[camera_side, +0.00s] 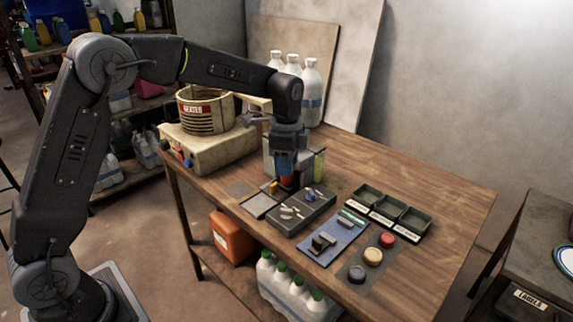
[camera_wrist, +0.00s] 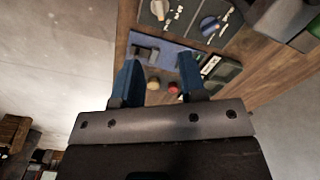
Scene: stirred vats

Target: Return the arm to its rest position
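My gripper (camera_side: 286,172) is over the wooden table, low above the back of the dark knob panel (camera_side: 302,211). In the wrist view its two blue fingers (camera_wrist: 159,65) stand wide apart with nothing held between them. A red patch shows below the gripper in the side view; I cannot tell what it belongs to. My arm reaches from the left across the table, bent at the elbow.
A beige machine with a heater drum (camera_side: 205,109) stands left of the gripper, white bottles (camera_side: 311,92) behind. A blue switch board (camera_side: 333,242), round buttons (camera_side: 373,257) and dark bins (camera_side: 402,215) lie to the front right. The table's right side (camera_side: 450,200) is clear.

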